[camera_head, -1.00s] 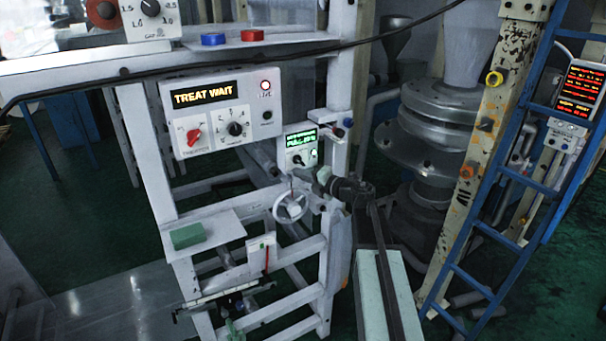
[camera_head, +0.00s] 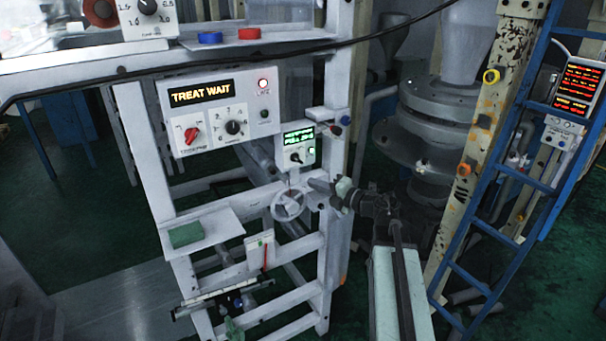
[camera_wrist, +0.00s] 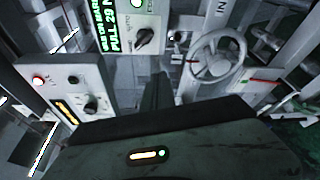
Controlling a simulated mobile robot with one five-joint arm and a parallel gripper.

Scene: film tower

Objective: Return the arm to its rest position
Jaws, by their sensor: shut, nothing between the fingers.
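My arm rises from the lower right of the head view and bends left at its dark wrist. My gripper (camera_head: 321,185) is at its end, small in this view, pointing left. It is shut and empty. It is close to the right of the white handwheel (camera_head: 289,205) in the picture and below the small panel with a green display (camera_head: 298,145). I cannot tell whether it touches the frame behind.
The white frame (camera_head: 335,250) stands close to the gripper. It carries the "TREAT WAIT" panel (camera_head: 215,112) and a shelf with a green block (camera_head: 186,234). A grey machine (camera_head: 430,125) stands behind the arm, with a blue ladder (camera_head: 470,273) at right. Green floor is open at left.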

